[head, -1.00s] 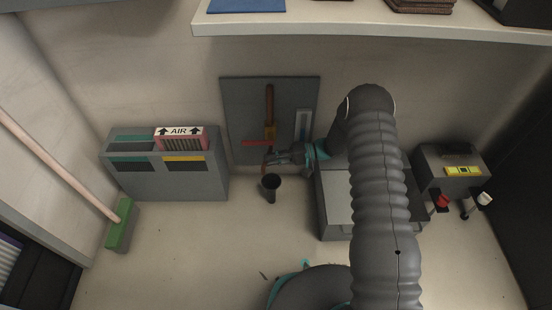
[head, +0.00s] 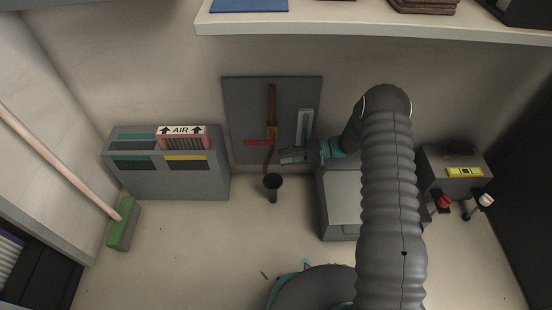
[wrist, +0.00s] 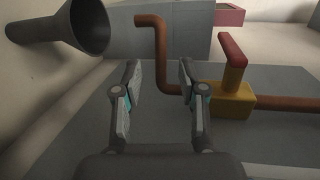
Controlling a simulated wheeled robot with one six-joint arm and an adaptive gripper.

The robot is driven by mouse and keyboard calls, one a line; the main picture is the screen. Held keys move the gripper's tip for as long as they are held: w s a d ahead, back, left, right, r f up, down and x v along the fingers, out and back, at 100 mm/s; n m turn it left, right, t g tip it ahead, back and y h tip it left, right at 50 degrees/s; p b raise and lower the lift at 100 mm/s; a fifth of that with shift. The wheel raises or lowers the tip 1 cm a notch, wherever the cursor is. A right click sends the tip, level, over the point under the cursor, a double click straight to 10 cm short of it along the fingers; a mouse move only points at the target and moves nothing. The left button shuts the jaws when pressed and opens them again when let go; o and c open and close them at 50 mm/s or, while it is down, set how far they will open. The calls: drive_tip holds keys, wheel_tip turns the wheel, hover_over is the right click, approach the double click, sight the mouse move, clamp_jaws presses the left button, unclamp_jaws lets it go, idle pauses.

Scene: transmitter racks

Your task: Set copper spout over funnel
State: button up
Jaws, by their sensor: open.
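The copper spout (head: 267,158) hangs bent below a yellow valve body (head: 271,132) with a red lever (head: 257,142) on the grey panel. In the wrist view the spout (wrist: 153,45) is an S-shaped pipe with its open end near the funnel mouth (wrist: 98,28), a small gap between them. In the head view the dark funnel (head: 272,182) stands just under the spout's end; I cannot tell whether it is exactly centred. My gripper (head: 284,155) is open and empty, just right of the spout. In the wrist view its fingers (wrist: 159,75) are apart, with the spout beyond them.
The grey backing panel (head: 246,105) carries a white gauge strip (head: 304,127). A grey box (head: 340,192) stands below my forearm. A filter rack (head: 190,182) is at the left, a switch box (head: 437,160) at the right. A shelf (head: 330,24) overhangs the wall above.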

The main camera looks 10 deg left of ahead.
drive_tip(key=v, duration=0.7)
drive_tip(key=shift+d, duration=0.2)
